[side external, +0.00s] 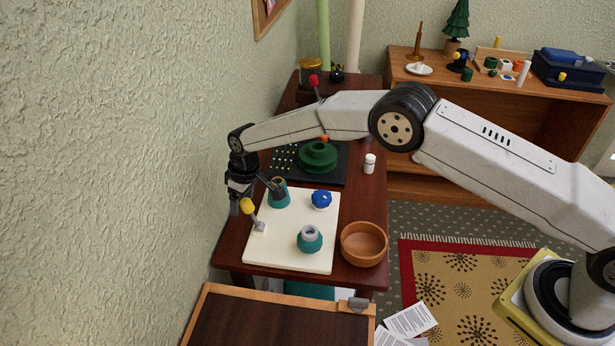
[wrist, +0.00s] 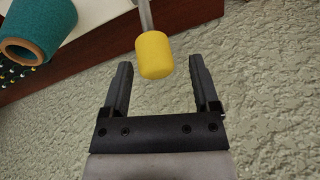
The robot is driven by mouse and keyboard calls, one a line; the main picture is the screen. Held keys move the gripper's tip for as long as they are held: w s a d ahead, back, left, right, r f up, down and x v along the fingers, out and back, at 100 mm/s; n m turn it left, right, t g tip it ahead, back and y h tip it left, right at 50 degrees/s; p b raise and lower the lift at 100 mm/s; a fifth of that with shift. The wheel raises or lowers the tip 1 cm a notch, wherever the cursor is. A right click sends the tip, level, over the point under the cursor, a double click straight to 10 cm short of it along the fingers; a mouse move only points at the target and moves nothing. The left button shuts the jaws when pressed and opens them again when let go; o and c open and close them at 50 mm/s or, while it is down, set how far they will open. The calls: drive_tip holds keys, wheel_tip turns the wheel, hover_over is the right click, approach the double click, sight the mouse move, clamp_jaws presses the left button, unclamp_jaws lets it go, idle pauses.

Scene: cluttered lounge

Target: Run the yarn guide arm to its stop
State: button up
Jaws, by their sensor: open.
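The yarn guide arm is a thin grey lever with a yellow knob (side external: 247,205), rising at a tilt from a small grey base (side external: 259,227) on a cream board (side external: 290,255). The knob also shows in the wrist view (wrist: 155,56), with part of the grey rod above it. My gripper (side external: 240,197) is open and empty close to the knob. In the wrist view my gripper (wrist: 160,68) has a finger on each side of the knob in the picture, with gaps showing. I cannot tell whether the knob lies at fingertip depth.
The board also carries a teal yarn cone (side external: 279,197), a blue knob (side external: 321,199) and a teal-and-grey piece (side external: 310,239). A brown bowl (side external: 364,244) stands right of it. Behind are a black peg panel (side external: 331,176) and a red-knobbed lever (side external: 313,80). The wall is close on the left.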

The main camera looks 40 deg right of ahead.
drive_tip(key=shift+s+d+r, duration=0.15)
drive_tip(key=shift+r, duration=1)
drive_tip(key=shift+s+d+r, duration=0.1)
drive_tip(key=shift+d+r, duration=0.05)
drive_tip(key=shift+r, duration=0.95)
drive_tip(key=shift+s+d+r, duration=0.15)
drive_tip(key=shift+r, duration=1)
